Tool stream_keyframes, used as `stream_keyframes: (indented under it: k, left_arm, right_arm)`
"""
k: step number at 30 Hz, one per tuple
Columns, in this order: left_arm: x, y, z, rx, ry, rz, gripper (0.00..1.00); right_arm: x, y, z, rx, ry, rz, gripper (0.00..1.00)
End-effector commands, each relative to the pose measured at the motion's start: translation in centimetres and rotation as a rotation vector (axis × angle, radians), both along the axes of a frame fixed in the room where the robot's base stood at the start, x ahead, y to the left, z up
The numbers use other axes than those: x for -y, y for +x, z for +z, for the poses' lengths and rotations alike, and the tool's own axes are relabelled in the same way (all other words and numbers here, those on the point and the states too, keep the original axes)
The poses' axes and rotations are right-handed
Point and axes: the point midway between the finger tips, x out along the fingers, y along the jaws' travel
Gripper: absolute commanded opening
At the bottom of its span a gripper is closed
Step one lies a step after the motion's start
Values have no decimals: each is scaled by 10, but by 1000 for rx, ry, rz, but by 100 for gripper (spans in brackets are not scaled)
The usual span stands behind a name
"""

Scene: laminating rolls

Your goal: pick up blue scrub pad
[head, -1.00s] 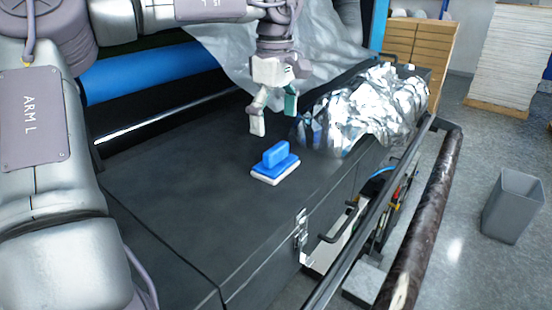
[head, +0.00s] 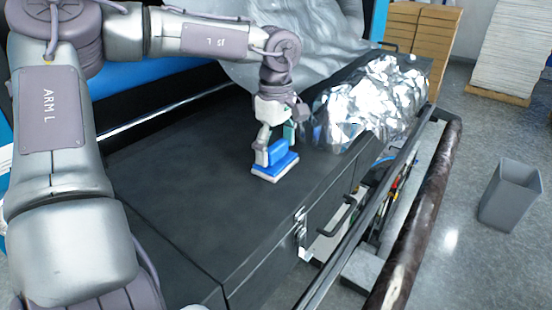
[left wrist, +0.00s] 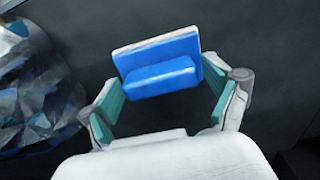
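The blue scrub pad (head: 275,166) lies on the dark lid of a long black case, its white pad side down and its raised blue handle up. My left gripper (head: 276,148) is open just above it, with its fingers coming down around the handle. In the left wrist view the scrub pad (left wrist: 158,66) shows between and beyond the two open, teal-lined fingers (left wrist: 165,108), with gaps on both sides of the handle. My right gripper is not in view.
A crumpled silver foil heap (head: 370,105) lies on the case (head: 190,205) right of the gripper. A dark roll (head: 425,215) and rails run along the case's right side. A grey bin (head: 509,195) stands on the floor. The lid left of the pad is clear.

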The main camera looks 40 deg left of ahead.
Motion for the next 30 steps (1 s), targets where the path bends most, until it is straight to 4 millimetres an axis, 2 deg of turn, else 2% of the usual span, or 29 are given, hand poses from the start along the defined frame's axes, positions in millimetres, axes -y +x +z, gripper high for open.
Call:
stream_keyframes:
  k: [1, 6, 8, 19, 23, 26, 30]
  left_arm:
    - [0, 0, 0, 0, 0, 0, 73]
    - [0, 0, 1, 0, 0, 0, 45]
    - [0, 0, 1, 1, 0, 0, 38]
    - [0, 1, 7, 3, 1, 1, 38]
    - [0, 1, 21, 6, 1, 0, 38]
    - [0, 1, 40, 7, 2, 1, 38]
    - [32, -14, 57, 5, 4, -6, 38]
  right_arm:
    - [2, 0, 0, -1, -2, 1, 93]
    - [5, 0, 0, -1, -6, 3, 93]
    - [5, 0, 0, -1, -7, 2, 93]
    - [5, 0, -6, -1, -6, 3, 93]
    - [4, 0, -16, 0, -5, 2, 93]
    - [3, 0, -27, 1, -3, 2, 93]
    - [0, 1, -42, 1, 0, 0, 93]
